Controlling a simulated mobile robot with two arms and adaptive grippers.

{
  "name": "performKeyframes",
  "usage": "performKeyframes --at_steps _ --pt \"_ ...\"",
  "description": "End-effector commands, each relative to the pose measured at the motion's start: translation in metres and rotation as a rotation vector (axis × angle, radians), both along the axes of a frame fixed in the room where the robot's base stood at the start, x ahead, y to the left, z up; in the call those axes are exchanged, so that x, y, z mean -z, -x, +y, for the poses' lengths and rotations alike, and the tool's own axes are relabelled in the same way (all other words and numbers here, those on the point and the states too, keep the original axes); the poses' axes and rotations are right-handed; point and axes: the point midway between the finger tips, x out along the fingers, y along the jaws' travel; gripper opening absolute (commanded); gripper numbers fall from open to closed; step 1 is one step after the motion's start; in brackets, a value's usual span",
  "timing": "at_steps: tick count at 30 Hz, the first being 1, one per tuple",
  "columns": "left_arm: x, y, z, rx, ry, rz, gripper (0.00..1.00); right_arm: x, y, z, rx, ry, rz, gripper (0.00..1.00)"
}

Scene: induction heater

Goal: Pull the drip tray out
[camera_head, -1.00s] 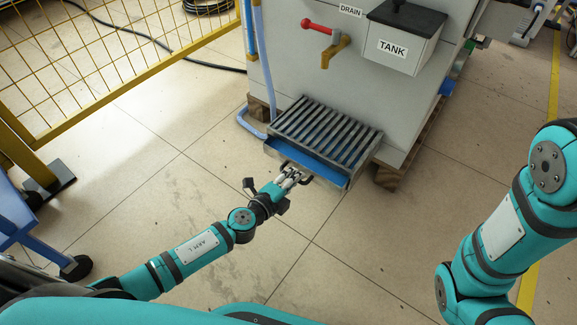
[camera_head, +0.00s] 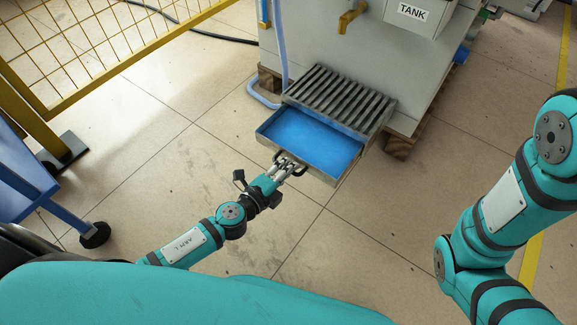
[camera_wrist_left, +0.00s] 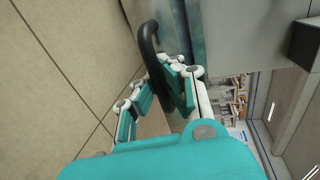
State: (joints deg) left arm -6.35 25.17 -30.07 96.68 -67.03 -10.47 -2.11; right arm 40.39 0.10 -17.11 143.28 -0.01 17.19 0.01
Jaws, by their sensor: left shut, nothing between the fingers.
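The drip tray (camera_head: 310,142) is a metal tray with a bright blue inside, standing well out from under the slatted grate (camera_head: 338,98) at the foot of the machine. Its dark handle (camera_head: 300,170) is on the front wall. My left gripper (camera_head: 286,165) is at this handle, its fingers shut. In the left wrist view, the black handle (camera_wrist_left: 149,42) runs down to the fingers of my left gripper (camera_wrist_left: 172,75) and passes partly behind them; I cannot tell how firmly they touch. My right gripper is out of view; only its arm shows.
The grey machine (camera_head: 345,50) with a tank (camera_head: 410,20) stands behind on wooden feet. A yellow mesh fence (camera_head: 90,50) and a blue frame on a caster (camera_head: 95,235) are at left. A pale hose (camera_head: 262,97) runs beside the grate. The tiled floor in front is clear.

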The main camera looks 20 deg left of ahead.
Motion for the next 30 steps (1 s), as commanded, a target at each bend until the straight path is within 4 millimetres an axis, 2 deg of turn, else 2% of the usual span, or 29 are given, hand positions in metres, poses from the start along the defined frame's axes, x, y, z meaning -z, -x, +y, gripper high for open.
performKeyframes --at_steps 1,7,17,20,30 --pt "0.0 0.0 0.0 0.0 -0.001 0.0 0.07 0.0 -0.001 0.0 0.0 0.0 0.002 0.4" --pt "0.0 0.0 0.0 0.0 0.0 0.0 0.33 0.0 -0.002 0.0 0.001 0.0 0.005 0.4" --pt "0.0 0.003 0.001 0.0 0.001 0.0 0.34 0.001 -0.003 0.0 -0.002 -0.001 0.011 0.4" --pt "-0.002 0.012 0.005 0.0 0.001 0.003 0.34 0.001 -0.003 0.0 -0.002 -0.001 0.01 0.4" --pt "-0.016 0.077 0.028 -0.003 0.003 0.004 0.34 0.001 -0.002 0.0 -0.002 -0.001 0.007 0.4"
